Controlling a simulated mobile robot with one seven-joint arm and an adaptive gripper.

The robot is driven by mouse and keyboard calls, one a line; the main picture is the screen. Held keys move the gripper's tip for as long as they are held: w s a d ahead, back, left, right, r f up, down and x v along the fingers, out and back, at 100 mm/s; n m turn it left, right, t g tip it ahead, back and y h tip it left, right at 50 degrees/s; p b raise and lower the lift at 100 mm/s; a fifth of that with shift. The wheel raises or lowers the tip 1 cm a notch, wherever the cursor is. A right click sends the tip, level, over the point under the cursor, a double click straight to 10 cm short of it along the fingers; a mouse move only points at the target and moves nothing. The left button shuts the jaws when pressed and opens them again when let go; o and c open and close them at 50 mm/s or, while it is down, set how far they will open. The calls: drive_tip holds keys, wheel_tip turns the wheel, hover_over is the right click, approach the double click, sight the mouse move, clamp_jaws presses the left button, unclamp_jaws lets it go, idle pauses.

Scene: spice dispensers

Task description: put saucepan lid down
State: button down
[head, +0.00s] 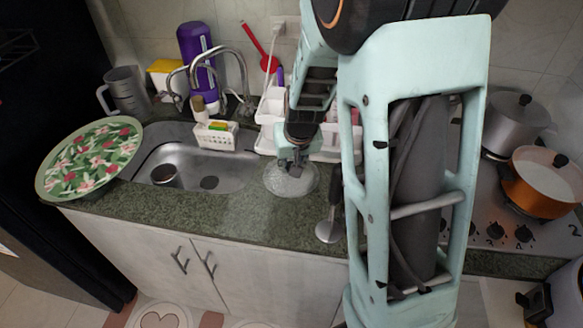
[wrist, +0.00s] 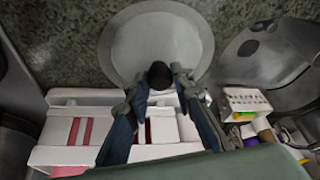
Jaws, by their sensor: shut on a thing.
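The saucepan lid (head: 291,180) is a round, pale disc low over the green stone counter, between the sink and my arm in the head view. In the wrist view the lid (wrist: 155,45) shows whole in outline, with a black knob (wrist: 160,75) at its near side. My gripper (wrist: 158,88) has its two fingers closed in on the knob. In the head view my gripper (head: 292,160) is above the lid, pointing down. I cannot tell whether the lid touches the counter.
The steel sink (head: 210,183) lies left of the lid, with a white caddy (head: 216,134) behind it. A white dish rack (head: 270,115) stands behind the lid. A ladle (head: 328,230) lies to the right. Pots (head: 541,180) stand on the stove. The counter's front edge (head: 270,230) is bare.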

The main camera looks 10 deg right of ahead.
drive_tip(key=shift+f, duration=0.95)
drive_tip(key=shift+f, duration=0.1)
drive_tip(key=c, duration=1.7)
unclamp_jaws()
drive_tip(key=shift+r, duration=0.45)
drive_tip(key=p+v, duration=0.1)
drive_tip(key=v, duration=1)
drive_tip(key=shift+s+r+p, duration=0.15)
drive_tip(key=shift+p, duration=0.15)
